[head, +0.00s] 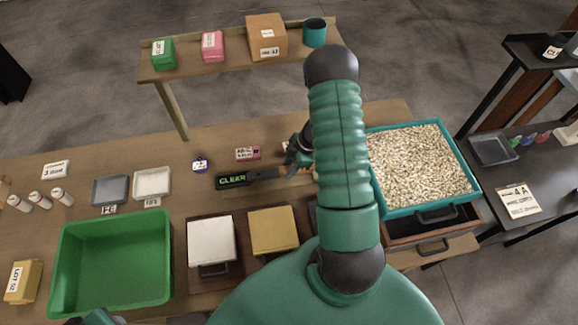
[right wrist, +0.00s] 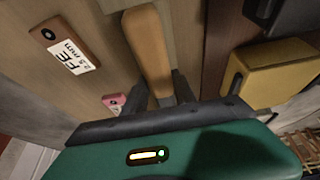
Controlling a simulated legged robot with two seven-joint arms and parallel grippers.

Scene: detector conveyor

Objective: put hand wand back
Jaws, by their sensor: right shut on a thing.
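The hand wand (head: 236,180) is a dark bar with a lit green "CLEAR" display, in the middle of the table in the head view. Its tan handle (right wrist: 148,45) lies between the fingers of my right gripper (right wrist: 160,95) in the right wrist view. My right gripper (head: 298,158) is shut on the handle end, partly hidden by my arm in the head view. A pale wooden strip (head: 268,192) lies just in front of the wand; whether the wand touches it, I cannot tell.
A green bin (head: 62,262), a white-lidded box (head: 210,238) and a yellow-lidded box (head: 272,228) stand in front. A teal tray (head: 460,210) of pale pellets is at right.

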